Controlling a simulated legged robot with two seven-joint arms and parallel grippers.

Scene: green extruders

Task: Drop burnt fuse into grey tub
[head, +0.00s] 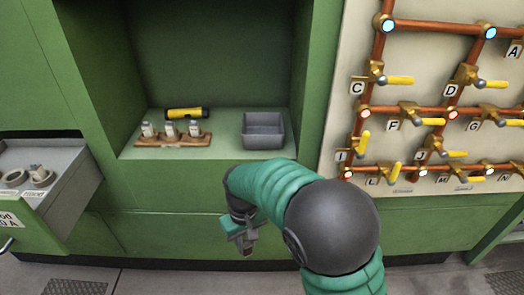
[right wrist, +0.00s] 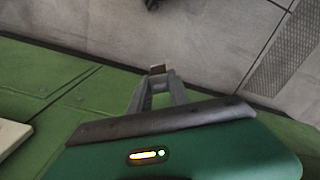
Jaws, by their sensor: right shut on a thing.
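The grey tub (head: 264,141) stands on the shelf of the green recess, at its right side, and looks empty. My right gripper (head: 246,246) hangs in front of the green cabinet, below the shelf edge and a little left of the tub. In the right wrist view its fingers (right wrist: 157,82) are shut on a small pale-brown piece, the burnt fuse (right wrist: 157,69), which shows only as a bit at the fingertips. Whether it is burnt cannot be made out. My left gripper is not in view.
A wooden rack (head: 173,143) with several pale fuses stands left of the tub, with a yellow torch (head: 184,113) behind it. An open drawer (head: 62,170) with fuse parts juts out at left. A pipe panel (head: 435,105) with yellow-handled valves is at right.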

